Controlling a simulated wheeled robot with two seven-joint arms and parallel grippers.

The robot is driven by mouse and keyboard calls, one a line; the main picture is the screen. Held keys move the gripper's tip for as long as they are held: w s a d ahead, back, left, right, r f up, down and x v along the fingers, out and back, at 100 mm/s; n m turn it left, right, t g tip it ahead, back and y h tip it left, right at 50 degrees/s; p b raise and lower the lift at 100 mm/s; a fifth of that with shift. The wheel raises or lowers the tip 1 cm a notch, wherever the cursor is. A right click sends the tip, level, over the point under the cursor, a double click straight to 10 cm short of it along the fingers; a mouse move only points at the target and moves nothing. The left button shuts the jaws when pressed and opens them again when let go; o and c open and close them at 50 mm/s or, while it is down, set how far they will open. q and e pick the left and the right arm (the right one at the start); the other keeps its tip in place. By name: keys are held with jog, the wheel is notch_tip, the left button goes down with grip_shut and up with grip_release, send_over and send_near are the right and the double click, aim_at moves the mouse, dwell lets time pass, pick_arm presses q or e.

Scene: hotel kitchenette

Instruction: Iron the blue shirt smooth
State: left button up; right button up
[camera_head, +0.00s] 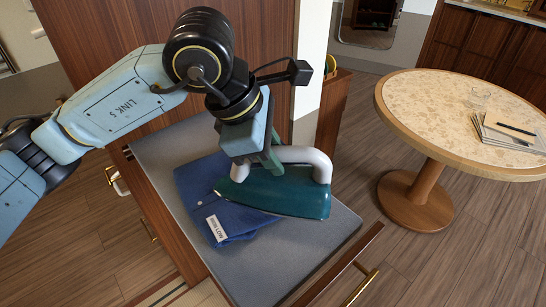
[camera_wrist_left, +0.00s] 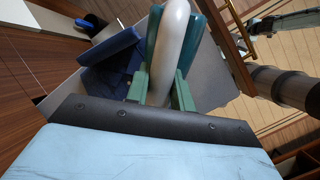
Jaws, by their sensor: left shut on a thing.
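The blue shirt (camera_head: 232,222) lies folded on a grey ironing surface (camera_head: 300,254), with a small white label at its front edge. It also shows in the left wrist view (camera_wrist_left: 110,67), left of the iron. The teal iron (camera_head: 290,195) with a white handle (camera_head: 318,160) is over the shirt's right part and extends past it to the right. I cannot tell whether its sole touches the cloth. My left gripper (camera_head: 270,160) is shut on the iron's handle, its green fingers on both sides of the handle in the left wrist view (camera_wrist_left: 162,92). My right gripper is not in view.
A round table (camera_head: 430,110) with a glass (camera_head: 480,97), papers and a pen (camera_head: 515,129) stands at the right. A wooden cabinet with a brass handle (camera_head: 360,287) is under the grey surface. A tall wooden panel (camera_head: 110,50) rises behind. Floor is clear between cabinet and table.

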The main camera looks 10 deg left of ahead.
pick_arm(q)
jog(key=shift+r+p, duration=0.35)
jog(key=shift+r, duration=0.95)
jog(key=shift+r+p, duration=0.8)
jog(key=shift+r, duration=0.75)
jog(key=shift+f, duration=0.1)
